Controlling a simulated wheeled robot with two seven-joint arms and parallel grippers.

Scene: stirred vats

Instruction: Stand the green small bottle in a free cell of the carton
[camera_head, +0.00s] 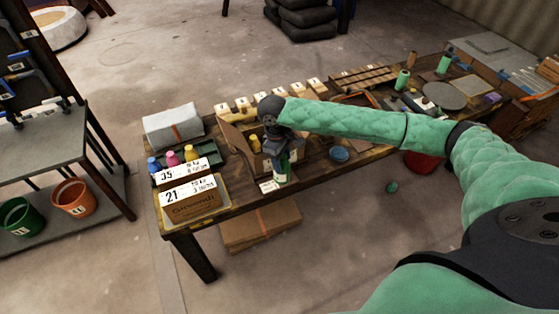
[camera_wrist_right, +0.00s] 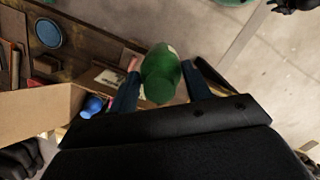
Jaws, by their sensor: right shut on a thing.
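My right gripper (camera_head: 279,152) is shut on the green small bottle (camera_head: 281,171), which hangs below the fingers at the table's front edge. In the right wrist view the bottle (camera_wrist_right: 161,72) sits between the two fingers. The open cardboard carton (camera_head: 234,134) stands on the table just left of and behind the gripper. A yellow item (camera_head: 255,144) shows inside it. In the right wrist view the carton's wall (camera_wrist_right: 35,115) is at left, with a blue top (camera_wrist_right: 93,104) near it. My arm hides part of the carton, and I cannot make out its cells. My left gripper is not in view.
A dark tray (camera_head: 205,158) with blue, pink and yellow bottles stands left of the carton. A labelled box (camera_head: 193,212) is in front of it. A blue dish (camera_head: 339,153) lies right of the gripper. Numbered blocks (camera_head: 268,96) line the back edge.

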